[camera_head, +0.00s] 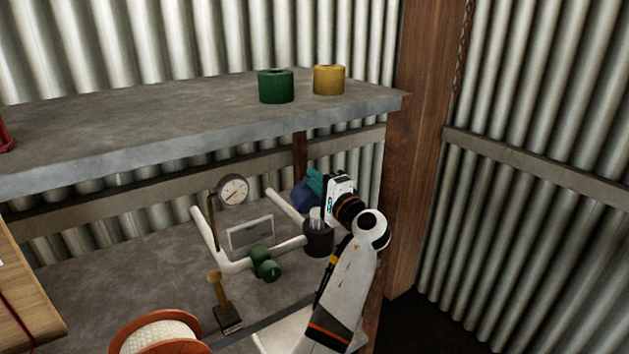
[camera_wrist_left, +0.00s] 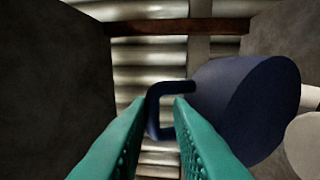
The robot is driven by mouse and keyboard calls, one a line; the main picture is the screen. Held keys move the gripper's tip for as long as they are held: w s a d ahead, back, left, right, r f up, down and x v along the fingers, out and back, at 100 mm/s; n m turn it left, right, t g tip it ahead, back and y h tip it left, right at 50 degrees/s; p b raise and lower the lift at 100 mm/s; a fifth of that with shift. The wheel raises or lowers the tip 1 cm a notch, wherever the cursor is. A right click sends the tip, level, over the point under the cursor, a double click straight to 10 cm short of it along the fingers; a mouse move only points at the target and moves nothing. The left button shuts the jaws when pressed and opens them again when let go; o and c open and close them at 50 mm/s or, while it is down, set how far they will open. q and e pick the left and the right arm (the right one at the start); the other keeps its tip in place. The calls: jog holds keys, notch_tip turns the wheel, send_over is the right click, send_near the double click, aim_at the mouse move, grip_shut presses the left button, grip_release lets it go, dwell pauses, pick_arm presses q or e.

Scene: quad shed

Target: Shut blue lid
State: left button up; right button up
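The blue lid (camera_wrist_left: 240,100) is a dark blue round body at the right of the left wrist view, with a thin loop handle (camera_wrist_left: 152,112) on its left side. In the head view, the blue lid (camera_head: 303,197) shows under the lower shelf space, partly hidden by my left gripper (camera_head: 315,183). My left gripper also shows in the wrist view (camera_wrist_left: 160,102), its teal fingers apart, with the handle's upright bar between or just beyond the tips. Whether they touch it I cannot tell. My right gripper is not in view.
White pipes (camera_head: 238,265) with a gauge (camera_head: 233,190), a green valve (camera_head: 265,264) and a dark cup-like fitting (camera_head: 318,239) stand close by. The upper shelf (camera_head: 170,115) hangs above, carrying green (camera_head: 276,86) and yellow (camera_head: 328,80) rolls. A wooden post (camera_head: 425,140) is to the right.

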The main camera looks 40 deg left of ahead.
pick_arm(q)
jog(key=v, duration=1.1)
jog(key=shift+d+b, duration=0.2)
jog(key=shift+b, duration=0.15)
jog(key=shift+s+f, duration=0.1)
